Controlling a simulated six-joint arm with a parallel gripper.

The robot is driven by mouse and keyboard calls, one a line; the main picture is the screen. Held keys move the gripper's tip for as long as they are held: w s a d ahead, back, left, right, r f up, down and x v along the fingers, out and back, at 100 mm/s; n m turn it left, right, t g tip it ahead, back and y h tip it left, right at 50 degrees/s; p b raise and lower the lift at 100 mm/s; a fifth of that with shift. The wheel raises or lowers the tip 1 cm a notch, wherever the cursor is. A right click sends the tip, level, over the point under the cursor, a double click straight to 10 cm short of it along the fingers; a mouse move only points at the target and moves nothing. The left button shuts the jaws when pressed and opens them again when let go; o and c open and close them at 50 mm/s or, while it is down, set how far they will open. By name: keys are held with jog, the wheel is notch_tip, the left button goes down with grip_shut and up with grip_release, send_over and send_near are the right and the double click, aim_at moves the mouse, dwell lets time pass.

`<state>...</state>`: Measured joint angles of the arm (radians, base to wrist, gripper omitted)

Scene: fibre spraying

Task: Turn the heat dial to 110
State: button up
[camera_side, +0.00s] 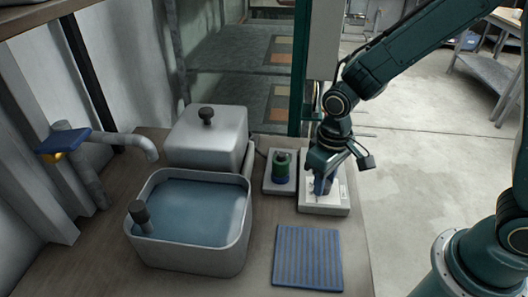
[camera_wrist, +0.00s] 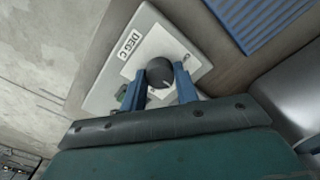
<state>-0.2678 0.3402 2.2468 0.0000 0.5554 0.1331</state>
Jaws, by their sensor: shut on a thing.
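The heat dial (camera_wrist: 160,74) is a dark round knob on a light control box (camera_wrist: 112,86) labelled DEG C. A pale line shows on the knob; the number it points at is too small to read. My gripper (camera_wrist: 161,80) has its two blue fingers on either side of the knob and is shut on it. In the side view the control box (camera_side: 336,207) stands at the right edge of the bench, with my gripper (camera_side: 322,188) pointing down at it and hiding the dial.
A small box with a green and blue cylinder (camera_side: 281,168) stands just left of the control box. Further left are a water-filled basin (camera_side: 239,236), a lidded grey container (camera_side: 203,140) and a tap (camera_side: 125,142). A blue striped mat (camera_side: 308,258) lies in front.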

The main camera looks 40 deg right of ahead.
jog(key=m, duration=0.4)
dwell(0.4)
jog(key=shift+w, duration=0.1)
jog(key=o, duration=1)
jog(key=shift+r, duration=0.1)
notch_tip(320, 180, up, 14)
jog(key=shift+f, duration=0.15)
dwell(0.4)
